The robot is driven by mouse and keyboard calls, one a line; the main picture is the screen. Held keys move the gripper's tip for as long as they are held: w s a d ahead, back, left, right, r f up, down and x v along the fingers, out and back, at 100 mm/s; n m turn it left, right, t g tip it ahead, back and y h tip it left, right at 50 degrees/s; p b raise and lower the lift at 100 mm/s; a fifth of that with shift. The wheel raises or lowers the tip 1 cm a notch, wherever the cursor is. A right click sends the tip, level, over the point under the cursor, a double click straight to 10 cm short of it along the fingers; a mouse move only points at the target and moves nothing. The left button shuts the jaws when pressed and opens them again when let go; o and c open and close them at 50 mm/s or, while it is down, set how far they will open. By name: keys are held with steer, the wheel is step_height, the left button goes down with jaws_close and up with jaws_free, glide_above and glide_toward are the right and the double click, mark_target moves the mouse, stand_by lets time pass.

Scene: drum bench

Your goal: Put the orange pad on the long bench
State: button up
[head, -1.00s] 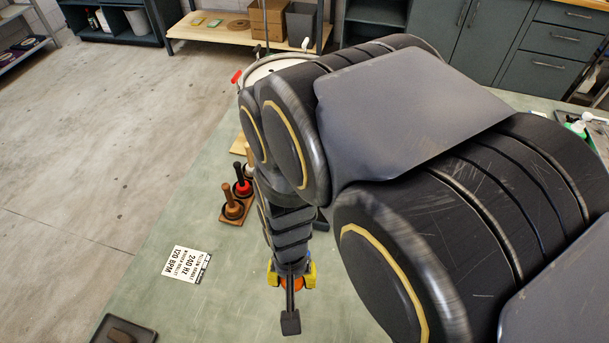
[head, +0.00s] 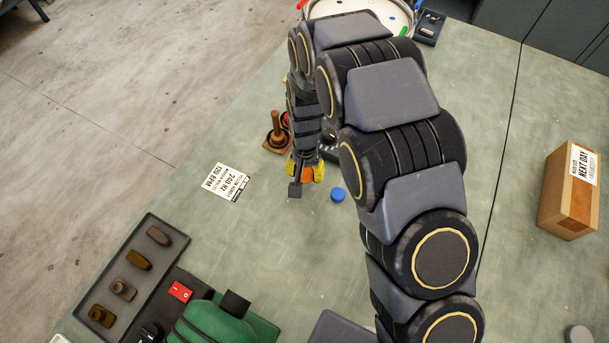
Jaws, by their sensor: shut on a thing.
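My gripper (head: 305,170) points down over the green-topped bench (head: 280,235), with yellow fingers around a small orange piece. This piece, which looks like the orange pad (head: 308,176), is partly hidden by the fingers and the dark part in front of them. I cannot tell whether the pad touches the bench top. A round blue pad (head: 338,194) lies on the bench, just right of my gripper and apart from it.
A brown-handled tool (head: 277,130) stands in a wooden holder close behind my gripper. A printed card (head: 226,181) lies to the left. A dark tray (head: 107,257) and a green machine (head: 200,325) are at front left. A labelled carton (head: 570,195) stands at right. A drum (head: 345,12) is at the back.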

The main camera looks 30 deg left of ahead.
mark_target(305, 178)
steer(key=shift+w+a+f, duration=0.2)
steer(key=shift+w+f, duration=0.05)
steer(key=shift+f, duration=0.2)
step_height(305, 178, down, 3)
steer(key=shift+s, duration=0.1)
steer(key=o, duration=1)
steer(key=shift+f, duration=0.1)
step_height(305, 178, up, 11)
steer(key=shift+r, duration=0.7)
